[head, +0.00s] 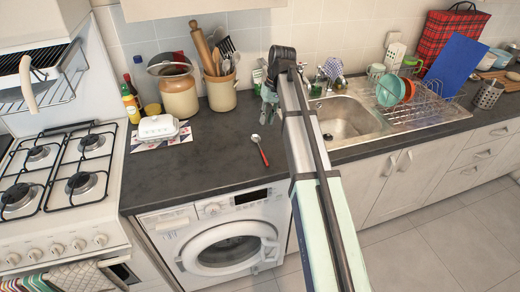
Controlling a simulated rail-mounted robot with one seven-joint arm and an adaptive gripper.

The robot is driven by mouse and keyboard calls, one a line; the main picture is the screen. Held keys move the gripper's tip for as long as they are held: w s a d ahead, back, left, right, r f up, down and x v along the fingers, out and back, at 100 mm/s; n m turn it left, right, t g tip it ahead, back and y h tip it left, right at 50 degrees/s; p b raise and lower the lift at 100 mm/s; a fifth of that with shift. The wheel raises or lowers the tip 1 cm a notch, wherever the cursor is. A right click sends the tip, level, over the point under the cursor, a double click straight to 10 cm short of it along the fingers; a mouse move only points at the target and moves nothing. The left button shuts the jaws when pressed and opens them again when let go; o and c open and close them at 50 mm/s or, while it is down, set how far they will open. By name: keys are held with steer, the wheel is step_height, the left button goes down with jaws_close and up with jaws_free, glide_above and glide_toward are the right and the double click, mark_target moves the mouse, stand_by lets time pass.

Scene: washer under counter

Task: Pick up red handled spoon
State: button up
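The red handled spoon (262,156) lies on the dark counter above the washing machine, its bowl toward the wall and its red handle toward the front edge. My gripper (268,117) is above the counter, just beyond the spoon and slightly right of it in the picture. It appears apart from the spoon. The fingers are small and partly covered by my own arm, so I cannot tell how far apart they are.
A white butter dish (158,127) on a patterned mat, a brown crock (179,97) and a utensil pot (221,92) stand to the left. The sink (345,120) and dish rack (425,107) are to the right. The counter around the spoon is clear.

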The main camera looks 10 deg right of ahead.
steer(key=p, duration=0.2)
glide_above(260, 147)
steer(key=d, duration=0.1)
steer(key=f, duration=0.6)
steer(key=shift+s+d+f, duration=0.1)
steer(key=shift+s+f, duration=0.15)
steer(key=shift+f, duration=0.05)
steer(key=shift+w+a+f+p, duration=0.15)
steer(key=shift+f+p, duration=0.2)
steer(key=shift+f, duration=0.55)
steer(key=shift+a+f+p, duration=0.15)
steer(key=shift+f+p, duration=0.15)
steer(key=shift+f, duration=0.55)
steer(key=shift+w+a+f+p, duration=0.15)
steer(key=shift+f+p, duration=0.2)
steer(key=shift+f, duration=0.55)
steer(key=shift+s, duration=0.1)
jaws_close()
